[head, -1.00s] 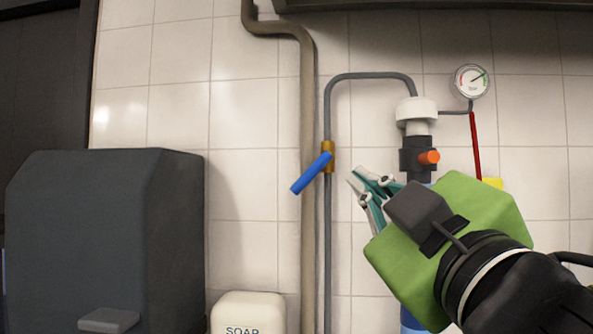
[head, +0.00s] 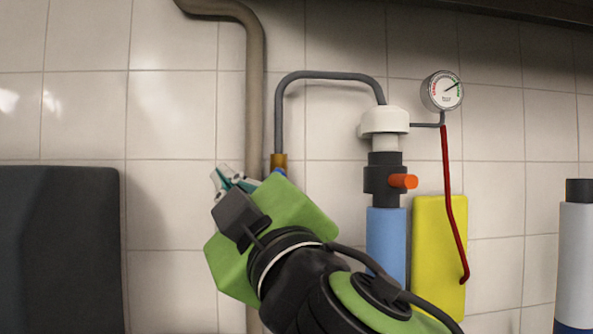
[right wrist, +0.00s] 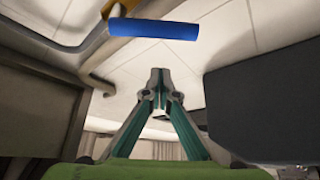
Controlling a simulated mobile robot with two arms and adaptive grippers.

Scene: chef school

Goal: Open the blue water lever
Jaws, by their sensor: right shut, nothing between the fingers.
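The blue lever (right wrist: 152,29) lies crosswise near the top of the right wrist view, beyond my fingertips and apart from them in the picture. It joins a brass valve (head: 279,160) on a thin grey pipe. In the head view, only a sliver of the lever (head: 279,172) shows; my right gripper hides the rest. My right gripper (head: 223,180) is shut and empty, its fingertips left of the valve in the head view. Its fingertips (right wrist: 160,76) meet in the right wrist view. I cannot tell whether it touches the lever. My left gripper is not in view.
A thick beige pipe (head: 255,95) runs beside the valve. A water filter (head: 385,215) with an orange knob (head: 403,181), a pressure gauge (head: 442,91) and a yellow panel (head: 428,250) stand to the right. A dark box (head: 65,250) is at left.

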